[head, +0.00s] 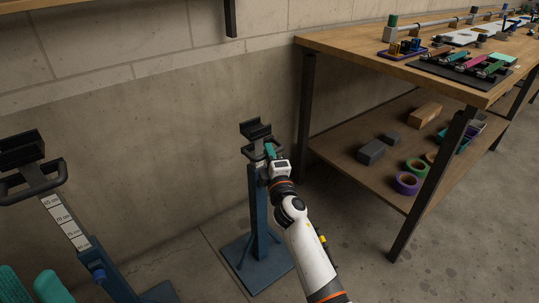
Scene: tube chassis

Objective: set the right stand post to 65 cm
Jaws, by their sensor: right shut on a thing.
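The right stand (260,220) has a blue post on a square blue base plate, with a black cradle (256,131) on top and a dark handle just under it. My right gripper (270,151) is shut on the handle (253,152) from the right side, and a teal finger shows there. The grip partly hides the handle. No scale marks show on this post, so its height cannot be read. My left gripper (28,284) is cut off at the lower left corner; its two teal fingers show apart, with nothing between them.
The left stand (113,272) is raised, with a white scale strip (66,222) and a blue knob (98,275). A wooden bench (345,42) with a lower shelf (340,146) stands at the right, its dark leg near the right stand. A concrete wall is close behind.

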